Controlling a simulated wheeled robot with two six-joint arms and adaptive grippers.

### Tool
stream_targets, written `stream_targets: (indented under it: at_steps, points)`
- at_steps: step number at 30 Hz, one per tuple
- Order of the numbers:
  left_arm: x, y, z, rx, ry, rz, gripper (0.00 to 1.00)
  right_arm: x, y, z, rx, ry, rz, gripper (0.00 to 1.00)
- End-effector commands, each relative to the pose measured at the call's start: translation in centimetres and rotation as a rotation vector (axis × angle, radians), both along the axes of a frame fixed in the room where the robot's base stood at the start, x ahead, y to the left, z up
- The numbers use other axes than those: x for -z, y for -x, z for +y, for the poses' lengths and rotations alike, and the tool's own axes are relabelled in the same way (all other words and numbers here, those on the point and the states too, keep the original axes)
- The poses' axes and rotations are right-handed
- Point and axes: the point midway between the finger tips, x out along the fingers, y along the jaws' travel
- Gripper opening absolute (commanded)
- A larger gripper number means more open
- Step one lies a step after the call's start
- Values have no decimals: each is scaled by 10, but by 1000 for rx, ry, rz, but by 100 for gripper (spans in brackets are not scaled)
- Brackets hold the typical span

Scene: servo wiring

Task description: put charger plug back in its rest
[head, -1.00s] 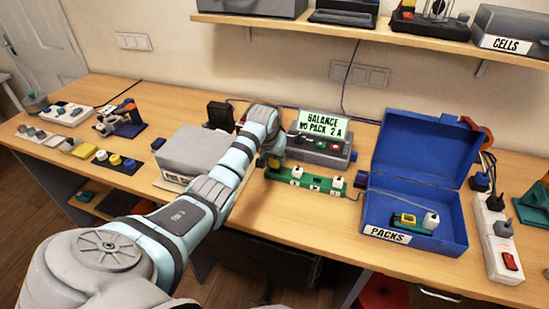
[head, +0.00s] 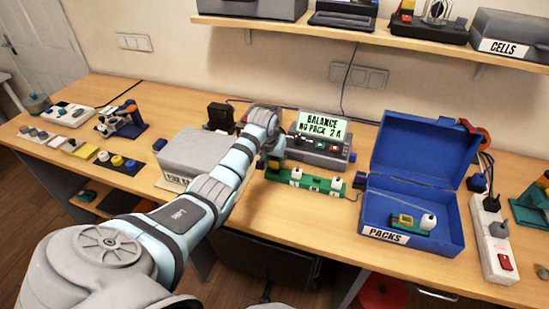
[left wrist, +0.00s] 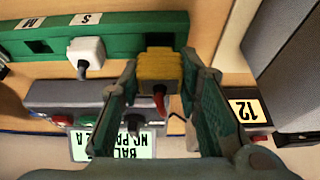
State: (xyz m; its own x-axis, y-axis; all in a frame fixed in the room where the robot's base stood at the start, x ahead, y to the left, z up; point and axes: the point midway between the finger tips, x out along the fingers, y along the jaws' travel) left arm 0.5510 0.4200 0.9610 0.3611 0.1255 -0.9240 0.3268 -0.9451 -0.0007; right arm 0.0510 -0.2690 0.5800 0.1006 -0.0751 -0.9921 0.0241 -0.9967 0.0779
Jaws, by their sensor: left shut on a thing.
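A yellow plug (left wrist: 159,70) with a red lead is between the fingers of my left gripper (left wrist: 160,85), which is shut on it. In the head view my left gripper (head: 273,158) is at the left end of the green rest strip (head: 308,181). In the left wrist view the plug overlaps the edge of the green strip (left wrist: 118,27); I cannot tell whether it is seated in it. A white plug (left wrist: 86,52) sits in the strip beside the letter S, and an empty slot (left wrist: 39,46) is near the M. My right gripper is not in view.
The charger (head: 322,146), its screen reading BALANCE NO PACK 2 A, stands behind the strip. A grey box (head: 190,152) is left of the gripper. An open blue PACKS box (head: 415,158) and a power strip (head: 492,235) are to the right. Bench in front of the strip is clear.

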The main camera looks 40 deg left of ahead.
Motion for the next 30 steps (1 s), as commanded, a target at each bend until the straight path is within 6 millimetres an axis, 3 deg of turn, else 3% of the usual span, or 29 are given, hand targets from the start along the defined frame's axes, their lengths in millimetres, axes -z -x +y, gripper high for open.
stream_targets:
  at_steps: [30]
  points:
    - [0,0,0,0,0,0,0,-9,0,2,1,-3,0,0]
